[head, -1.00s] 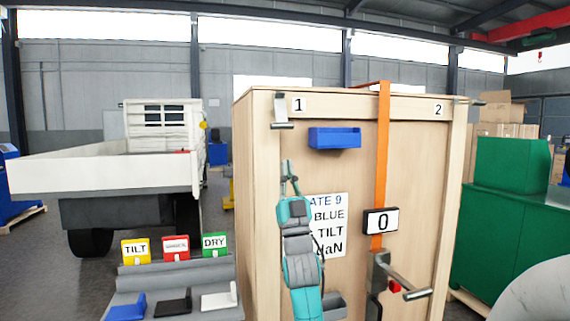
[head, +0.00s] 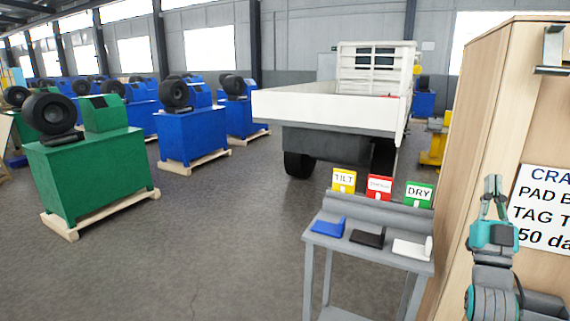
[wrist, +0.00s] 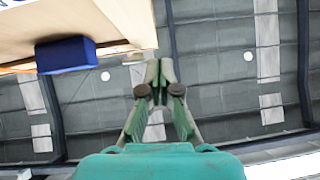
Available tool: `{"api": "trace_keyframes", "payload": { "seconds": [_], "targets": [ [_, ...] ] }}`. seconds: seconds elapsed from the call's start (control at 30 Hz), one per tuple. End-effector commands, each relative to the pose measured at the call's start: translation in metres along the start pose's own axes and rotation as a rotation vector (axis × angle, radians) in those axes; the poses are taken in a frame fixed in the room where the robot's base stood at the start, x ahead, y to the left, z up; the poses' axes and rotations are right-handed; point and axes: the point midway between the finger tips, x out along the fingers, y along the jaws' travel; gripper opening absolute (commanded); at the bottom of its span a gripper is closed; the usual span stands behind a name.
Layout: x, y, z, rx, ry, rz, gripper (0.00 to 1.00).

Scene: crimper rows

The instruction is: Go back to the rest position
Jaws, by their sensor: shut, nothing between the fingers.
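My gripper (head: 492,186) stands upright at the right of the head view, in front of the wooden crate (head: 487,90). In the wrist view the two grey-green fingers (wrist: 160,75) come together at their tips with nothing between them. Behind them are only the roof panels and beams. The gripper is apart from the crate and from the pads.
A grey stand (head: 376,210) holds blue, black and white pads and TILT, red and DRY tags. A white sign (head: 545,205) is on the crate. A blue bin (wrist: 65,55) shows upper left. A truck (head: 335,112) and machines stand beyond open floor.

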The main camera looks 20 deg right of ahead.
Motion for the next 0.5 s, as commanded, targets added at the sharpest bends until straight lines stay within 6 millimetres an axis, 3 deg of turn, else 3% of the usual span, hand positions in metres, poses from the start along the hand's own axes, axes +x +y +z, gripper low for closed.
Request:
{"api": "trace_keyframes", "payload": {
  "seconds": [0.03,0.23,0.5],
  "targets": [
    [-0.022,-0.013,0.011,0.017,-0.035,-0.014,0.0],
    [-0.101,-0.056,0.04,0.072,-0.159,-0.068,0.0],
    [-0.21,-0.103,0.054,0.137,-0.321,-0.15,0.0]
  ]
}}
